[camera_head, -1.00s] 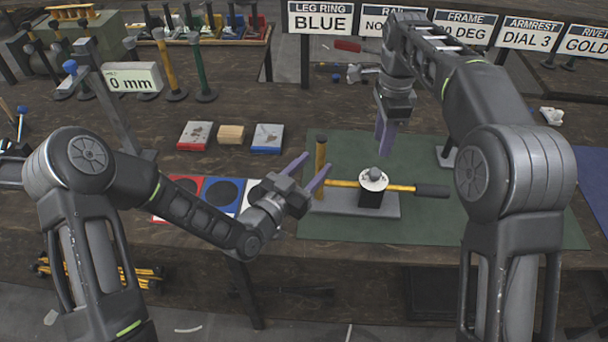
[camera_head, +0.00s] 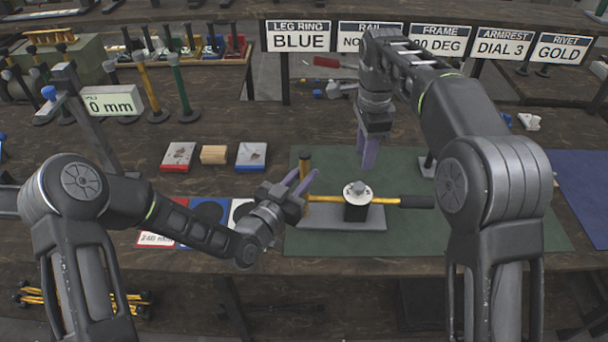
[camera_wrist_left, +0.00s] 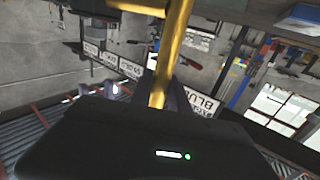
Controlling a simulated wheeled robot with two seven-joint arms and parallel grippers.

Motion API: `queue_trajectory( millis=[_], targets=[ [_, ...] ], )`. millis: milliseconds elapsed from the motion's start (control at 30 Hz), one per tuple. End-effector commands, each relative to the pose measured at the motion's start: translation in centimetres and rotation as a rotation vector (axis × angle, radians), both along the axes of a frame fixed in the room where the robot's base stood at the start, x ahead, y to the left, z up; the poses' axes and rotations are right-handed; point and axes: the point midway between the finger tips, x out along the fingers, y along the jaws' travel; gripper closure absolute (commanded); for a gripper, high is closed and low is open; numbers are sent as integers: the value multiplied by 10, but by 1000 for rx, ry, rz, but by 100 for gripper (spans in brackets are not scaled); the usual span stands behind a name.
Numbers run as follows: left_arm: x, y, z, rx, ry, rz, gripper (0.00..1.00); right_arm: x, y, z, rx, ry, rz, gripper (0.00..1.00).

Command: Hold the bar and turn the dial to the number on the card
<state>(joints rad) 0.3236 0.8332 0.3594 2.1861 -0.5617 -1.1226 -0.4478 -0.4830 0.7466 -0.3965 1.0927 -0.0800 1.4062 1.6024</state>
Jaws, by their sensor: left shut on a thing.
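A gold bar (camera_head: 326,198) with a black grip on its right end lies across a small black block on a grey base plate (camera_head: 340,217). A gold upright (camera_head: 305,160) stands at its left end. A white round dial (camera_head: 357,188) tops the block; its marks are too small to read. My left gripper (camera_head: 308,177) is shut on the gold bar near the upright; the wrist view shows the gold bar (camera_wrist_left: 172,50) between the fingers. My right gripper (camera_head: 367,167) points down just above the dial, its finger gap unclear. The ARMREST card (camera_head: 503,42) reads DIAL 3.
Other cards, such as LEG RING BLUE (camera_head: 298,36), stand along the back. The fixture sits on a green mat (camera_head: 430,235). Red, blue and white pads (camera_head: 207,212) lie to its left, with small blocks (camera_head: 214,154) behind them. A 0 mm display (camera_head: 110,104) stands at the left.

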Motion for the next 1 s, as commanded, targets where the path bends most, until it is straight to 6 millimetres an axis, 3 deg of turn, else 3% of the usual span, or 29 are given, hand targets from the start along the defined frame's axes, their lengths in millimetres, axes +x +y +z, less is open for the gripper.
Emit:
queue_trajectory(
  millis=[167,1000],
  targets=[
    [0,0,0,0,0,0,100,0,0,0,0,0,0,64],
    [0,0,0,0,0,1,100,0,0,0,0,0,0,64]
  ],
)
